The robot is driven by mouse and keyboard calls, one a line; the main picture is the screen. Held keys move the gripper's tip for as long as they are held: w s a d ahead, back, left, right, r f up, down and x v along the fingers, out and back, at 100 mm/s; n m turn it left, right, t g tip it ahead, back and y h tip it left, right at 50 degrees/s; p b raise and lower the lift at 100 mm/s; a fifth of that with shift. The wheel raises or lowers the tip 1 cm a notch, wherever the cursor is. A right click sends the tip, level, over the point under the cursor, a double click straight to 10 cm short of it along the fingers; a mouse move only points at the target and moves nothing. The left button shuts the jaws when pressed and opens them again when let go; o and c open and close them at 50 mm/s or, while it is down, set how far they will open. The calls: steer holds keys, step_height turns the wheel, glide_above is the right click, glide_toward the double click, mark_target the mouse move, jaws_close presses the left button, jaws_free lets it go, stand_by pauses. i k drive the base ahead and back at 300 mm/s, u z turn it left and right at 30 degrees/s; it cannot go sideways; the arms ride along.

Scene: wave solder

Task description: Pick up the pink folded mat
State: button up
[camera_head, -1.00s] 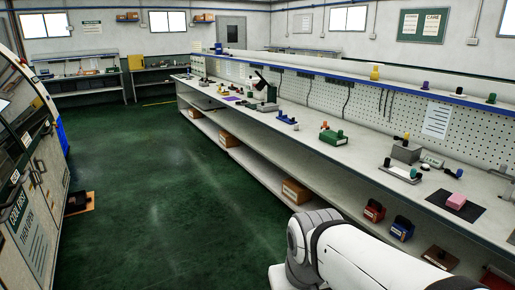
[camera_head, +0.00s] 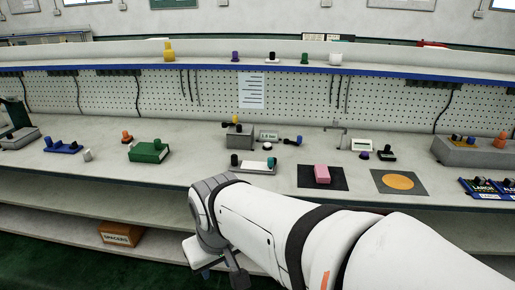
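A small pink block-like item (camera_head: 322,174), which looks like the folded mat, lies on a dark square mat (camera_head: 308,184) on the workbench, right of centre. My white arm reaches in from the lower right, in front of the bench. Its end (camera_head: 222,262) points down at the lower left, below the bench top and apart from the pink item. The fingers are too small and dark to tell whether they are open or shut.
A green box (camera_head: 149,151) sits further left. A shelf (camera_head: 120,66) runs above.

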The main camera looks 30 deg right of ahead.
mark_target(323, 175)
steer(key=z, duration=0.8)
steer(key=i, duration=1.2)
steer(key=z, duration=0.85)
steer(key=i, duration=0.45)
steer(key=z, duration=0.15)
steer(key=k, duration=0.75)
steer(key=z, duration=0.2)
steer(key=i, duration=0.75)
steer(key=u, duration=0.05)
